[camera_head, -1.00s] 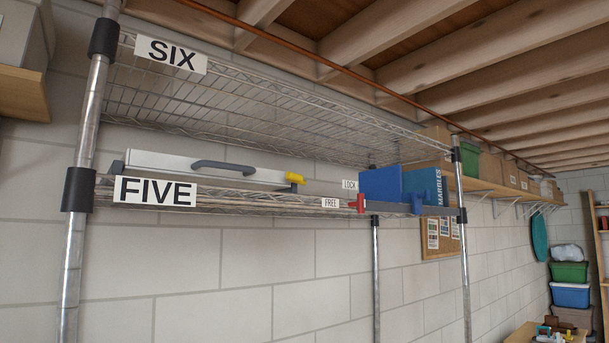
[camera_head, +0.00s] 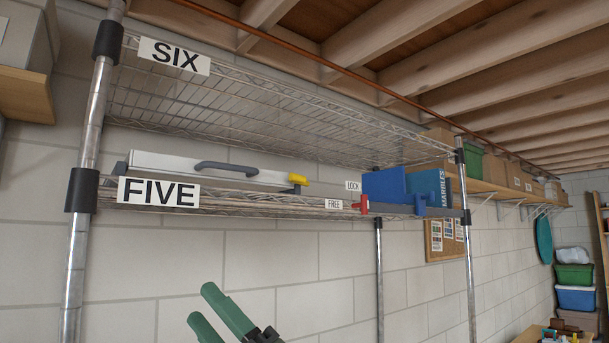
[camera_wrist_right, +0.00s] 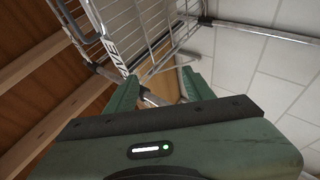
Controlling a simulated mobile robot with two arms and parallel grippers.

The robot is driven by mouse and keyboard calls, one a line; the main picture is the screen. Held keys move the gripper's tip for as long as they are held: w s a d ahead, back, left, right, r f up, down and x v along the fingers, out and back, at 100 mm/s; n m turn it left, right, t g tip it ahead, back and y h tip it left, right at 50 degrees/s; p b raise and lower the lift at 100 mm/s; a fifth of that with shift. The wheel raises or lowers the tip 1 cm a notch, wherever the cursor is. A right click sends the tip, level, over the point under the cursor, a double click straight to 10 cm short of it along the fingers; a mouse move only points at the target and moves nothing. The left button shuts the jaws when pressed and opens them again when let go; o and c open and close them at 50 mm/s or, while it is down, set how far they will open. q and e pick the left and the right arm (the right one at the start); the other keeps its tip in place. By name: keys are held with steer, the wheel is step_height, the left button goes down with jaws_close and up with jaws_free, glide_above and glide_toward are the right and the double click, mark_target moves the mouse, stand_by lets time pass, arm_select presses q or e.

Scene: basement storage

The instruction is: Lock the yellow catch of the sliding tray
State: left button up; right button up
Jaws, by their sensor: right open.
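The sliding tray (camera_head: 165,165) has a pale front with a dark grey handle (camera_head: 226,168) and lies on the shelf marked FIVE. The yellow catch (camera_head: 298,179) sits at the right end of its front. My right gripper (camera_head: 203,304) is open and empty, low in the head view, below the shelf and left of the catch. In the right wrist view its green fingers (camera_wrist_right: 160,84) are apart with nothing between them; I cannot make out the catch there. My left gripper is not in view.
A LOCK label (camera_head: 353,186) and a FREE label (camera_head: 333,204) are near a red piece (camera_head: 361,205), beside a blue bin (camera_head: 384,186). The shelf marked SIX (camera_head: 250,105) is above. A metal post (camera_head: 80,230) stands at left. The space below shelf FIVE is open.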

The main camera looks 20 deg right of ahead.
step_height(320, 180, up, 10)
steer(key=w+n+g+h, duration=0.1)
steer(key=n+g+h, duration=0.3)
steer(key=n, duration=0.7)
steer(key=m+t+h+p, duration=0.4)
steer(key=t+h, duration=0.1)
steer(key=h, duration=0.5)
glide_toward(300, 180)
steer(key=r+x, duration=0.1)
steer(key=x, duration=0.7)
steer(key=shift+w+a, duration=0.1)
steer(key=shift+w, duration=0.05)
